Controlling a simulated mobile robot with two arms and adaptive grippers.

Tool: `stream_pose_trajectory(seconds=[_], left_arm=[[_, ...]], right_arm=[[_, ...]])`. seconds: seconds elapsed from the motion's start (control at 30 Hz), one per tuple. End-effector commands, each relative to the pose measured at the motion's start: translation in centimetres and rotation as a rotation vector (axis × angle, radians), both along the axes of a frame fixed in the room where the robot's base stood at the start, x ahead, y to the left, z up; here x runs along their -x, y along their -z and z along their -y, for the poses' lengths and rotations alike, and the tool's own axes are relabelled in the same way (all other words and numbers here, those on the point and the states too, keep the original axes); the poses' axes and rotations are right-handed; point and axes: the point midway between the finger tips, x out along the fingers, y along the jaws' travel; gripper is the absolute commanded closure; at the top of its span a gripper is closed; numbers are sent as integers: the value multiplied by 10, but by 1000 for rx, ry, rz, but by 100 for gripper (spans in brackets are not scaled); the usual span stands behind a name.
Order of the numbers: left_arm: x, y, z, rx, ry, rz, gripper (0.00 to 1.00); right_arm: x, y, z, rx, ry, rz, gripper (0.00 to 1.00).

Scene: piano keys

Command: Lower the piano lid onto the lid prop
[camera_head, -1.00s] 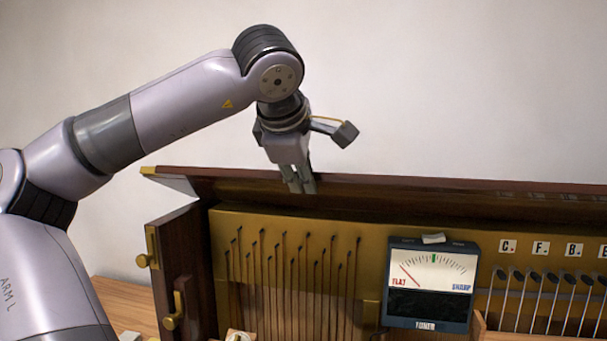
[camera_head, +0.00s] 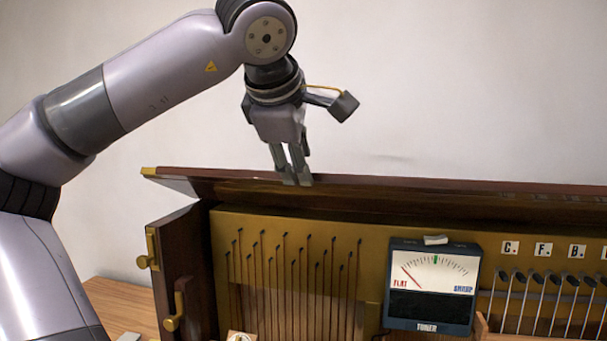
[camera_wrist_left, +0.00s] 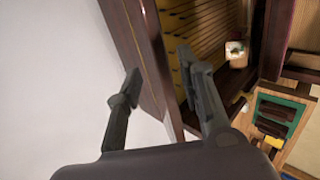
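The dark brown piano lid (camera_head: 420,187) runs along the top back of the piano and looks raised, tilted back. My left gripper (camera_head: 292,181) points down at the lid's top edge, near its left part. In the left wrist view, the two fingers of my left gripper (camera_wrist_left: 163,88) are spread apart, with the edge of the lid (camera_wrist_left: 128,40) between them. I see no clear grip on it. I cannot pick out the lid prop with certainty. My right gripper is not in view.
A tuner (camera_head: 432,285) with a dial stands at the piano's front, right of thin upright pins (camera_head: 300,270). A wooden side panel (camera_head: 186,262) with brass fittings stands at the left. A plain wall is behind, with free room above the lid.

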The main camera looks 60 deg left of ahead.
Motion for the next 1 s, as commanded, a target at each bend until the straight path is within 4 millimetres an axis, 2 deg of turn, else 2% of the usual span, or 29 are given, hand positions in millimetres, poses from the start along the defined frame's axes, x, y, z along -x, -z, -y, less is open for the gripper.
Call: stream_pose_trajectory(seconds=[0.1, 0.33, 1.0], left_arm=[[13, -19, 13, -1, -3, 1, 65], [30, -40, 30, 0, -1, -2, 65], [33, -44, 34, 2, 0, -4, 65]], right_arm=[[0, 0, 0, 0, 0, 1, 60], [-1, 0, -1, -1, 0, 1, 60], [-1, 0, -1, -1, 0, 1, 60]])
